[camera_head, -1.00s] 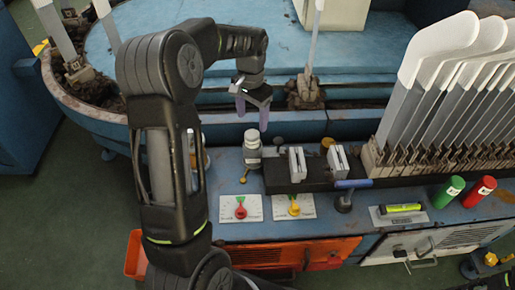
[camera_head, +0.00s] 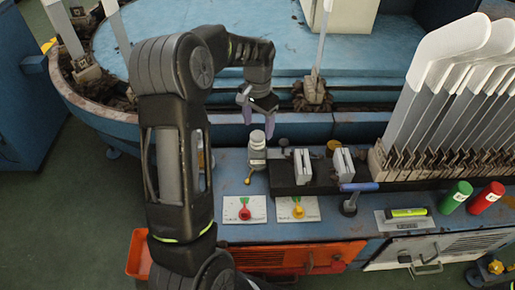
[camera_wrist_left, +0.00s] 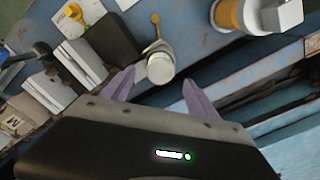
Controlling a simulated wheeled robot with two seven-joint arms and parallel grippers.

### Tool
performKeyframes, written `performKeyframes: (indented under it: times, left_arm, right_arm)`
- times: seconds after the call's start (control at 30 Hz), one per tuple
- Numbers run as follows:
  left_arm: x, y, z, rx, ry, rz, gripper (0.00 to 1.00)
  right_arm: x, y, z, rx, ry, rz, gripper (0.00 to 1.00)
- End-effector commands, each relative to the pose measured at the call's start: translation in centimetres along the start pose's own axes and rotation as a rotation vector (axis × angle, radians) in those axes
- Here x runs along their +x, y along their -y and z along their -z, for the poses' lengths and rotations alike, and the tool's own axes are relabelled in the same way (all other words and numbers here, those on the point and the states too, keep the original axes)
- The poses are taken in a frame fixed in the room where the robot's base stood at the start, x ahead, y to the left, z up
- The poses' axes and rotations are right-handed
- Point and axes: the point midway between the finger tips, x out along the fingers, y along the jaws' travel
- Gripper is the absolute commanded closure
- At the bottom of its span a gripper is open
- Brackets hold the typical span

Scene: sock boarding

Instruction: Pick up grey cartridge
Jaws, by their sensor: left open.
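The grey cartridge (camera_head: 257,155), a pale grey cylinder with a lighter cap, stands upright on the blue bench, left of a black block. Its round top also shows in the left wrist view (camera_wrist_left: 160,68). My left gripper (camera_head: 258,127) is open, its purple fingers pointing down at the cartridge's top. In the left wrist view the cartridge's top appears between and just beyond the two fingertips (camera_wrist_left: 158,82). I cannot tell whether the fingers touch it. My right gripper is not in view.
Two pale plates (camera_head: 302,166) stand on the black block (camera_head: 284,182) beside the cartridge. A blue-handled tool (camera_head: 358,187), two dial cards, green (camera_head: 456,196) and red (camera_head: 487,197) cylinders and a rack of white boards (camera_head: 433,95) are right or in front. An orange-and-white item (camera_wrist_left: 230,14) lies nearby.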

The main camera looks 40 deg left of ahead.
Motion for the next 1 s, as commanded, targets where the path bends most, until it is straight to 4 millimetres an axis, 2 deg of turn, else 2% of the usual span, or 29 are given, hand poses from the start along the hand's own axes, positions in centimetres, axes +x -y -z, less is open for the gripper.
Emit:
performKeyframes:
  times: [0.3, 0.37, 1.0]
  left_arm:
    - [4.4, 0.0, -0.3, 0.000, 0.003, -0.001, 0.31]
    - [4.8, 0.0, -0.3, 0.000, 0.001, -0.001, 0.31]
    - [5.0, 0.0, -0.2, 0.000, 0.000, 0.000, 0.31]
  right_arm:
    - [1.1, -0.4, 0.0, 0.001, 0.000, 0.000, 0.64]
    - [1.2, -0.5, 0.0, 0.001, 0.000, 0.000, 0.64]
    - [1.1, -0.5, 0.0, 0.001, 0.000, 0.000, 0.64]
